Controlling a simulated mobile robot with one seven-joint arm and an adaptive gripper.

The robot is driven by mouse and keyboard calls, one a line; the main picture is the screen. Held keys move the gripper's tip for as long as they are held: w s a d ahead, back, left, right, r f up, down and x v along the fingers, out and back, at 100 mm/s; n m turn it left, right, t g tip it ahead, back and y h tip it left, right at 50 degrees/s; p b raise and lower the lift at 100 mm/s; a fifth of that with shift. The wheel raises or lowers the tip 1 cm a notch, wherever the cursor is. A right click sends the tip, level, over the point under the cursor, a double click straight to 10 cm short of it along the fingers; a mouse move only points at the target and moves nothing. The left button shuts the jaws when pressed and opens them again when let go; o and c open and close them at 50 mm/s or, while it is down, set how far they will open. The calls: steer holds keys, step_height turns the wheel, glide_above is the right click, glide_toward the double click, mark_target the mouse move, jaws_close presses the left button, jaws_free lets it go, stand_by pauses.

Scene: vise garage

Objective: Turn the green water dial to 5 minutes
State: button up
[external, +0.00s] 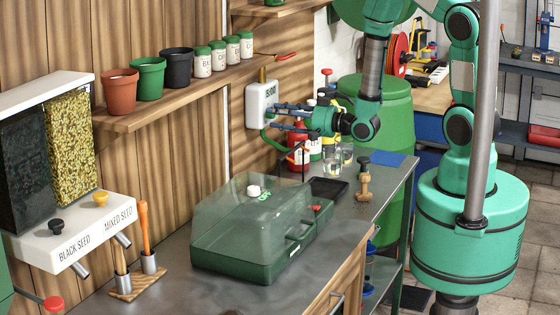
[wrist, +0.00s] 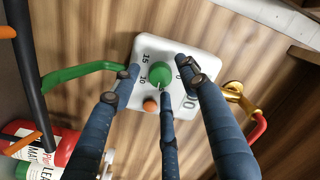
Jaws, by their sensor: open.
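The green dial (wrist: 160,73) sits on a white wall box (wrist: 192,50) with the printed numbers 15, 10 and 0 around it. A pale mark shows near the dial's lower edge; I cannot tell its exact setting. An orange button (wrist: 150,106) is below the dial. My gripper (wrist: 157,76) is open, its blue fingers spread around the dial, one to the left, one to the right and one below. I cannot tell if they touch it. In the external view my gripper (external: 277,117) reaches the white box (external: 258,97) from the right; the dial is not distinguishable there.
A green hose or pipe (wrist: 80,73) runs left of the box, and a brass tap (wrist: 239,94) with a red handle is on the right. Red bottles (external: 297,158) and glasses (external: 331,165) stand below my gripper. A shelf with pots (external: 148,80) is left.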

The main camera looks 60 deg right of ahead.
jaws_close()
steer(key=shift+n+b, duration=1.8)
steer(key=shift+b, duration=0.05)
jaws_free()
